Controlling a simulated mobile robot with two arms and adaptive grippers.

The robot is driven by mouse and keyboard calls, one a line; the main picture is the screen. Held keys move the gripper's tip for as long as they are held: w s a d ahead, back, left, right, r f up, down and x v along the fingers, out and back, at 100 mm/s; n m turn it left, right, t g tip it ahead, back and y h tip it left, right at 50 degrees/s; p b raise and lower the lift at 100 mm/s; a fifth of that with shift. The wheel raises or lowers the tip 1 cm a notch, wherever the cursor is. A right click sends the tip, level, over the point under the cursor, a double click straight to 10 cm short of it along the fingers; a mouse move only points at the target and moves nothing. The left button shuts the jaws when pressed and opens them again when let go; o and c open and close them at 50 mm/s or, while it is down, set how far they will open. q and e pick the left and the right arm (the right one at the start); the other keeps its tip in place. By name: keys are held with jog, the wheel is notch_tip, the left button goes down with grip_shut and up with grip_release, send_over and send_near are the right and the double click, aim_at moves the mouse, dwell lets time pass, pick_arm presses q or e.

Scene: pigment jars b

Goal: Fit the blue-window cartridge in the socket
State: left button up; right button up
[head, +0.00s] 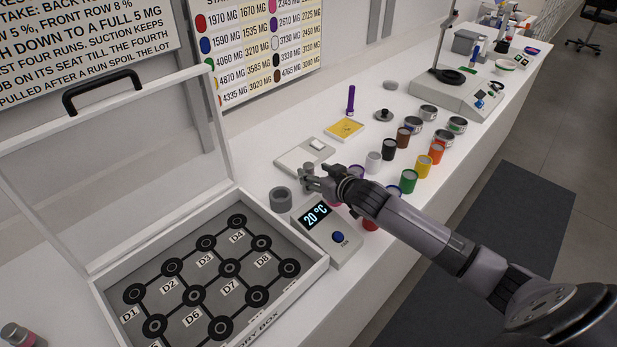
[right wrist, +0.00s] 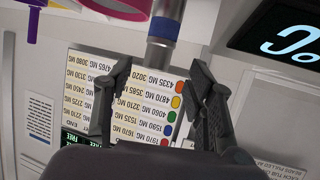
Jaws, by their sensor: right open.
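A metal cylinder with a blue band, likely the blue-window cartridge (right wrist: 163,30), shows at the top of the right wrist view. My right gripper (right wrist: 160,72) is open, with one finger on each side of the line of this cylinder; I cannot tell whether they touch it. In the head view my right gripper (head: 314,182) is over the bench behind the 20 °C unit (head: 327,228), by a small grey part. A grey ring with a round hole (head: 281,199), perhaps the socket, stands left of the gripper. My left gripper is not in view.
A lidded dry box (head: 316,272) with black ring seats is open at the front left. A small scale (head: 305,157) lies behind the gripper. A pink-banded cylinder (head: 16,335) is at bottom left.

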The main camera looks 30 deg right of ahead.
aim_at(311, 169)
jog(key=shift+w, duration=0.3)
jog(key=p+x, duration=0.1)
jog(key=x, duration=0.3)
jog(key=shift+d+p, duration=0.15)
jog(key=shift+p, duration=0.15)
jog(key=shift+w+f, duration=0.15)
jog(key=shift+w, duration=0.1)
jog(key=shift+c, duration=0.4)
grip_shut()
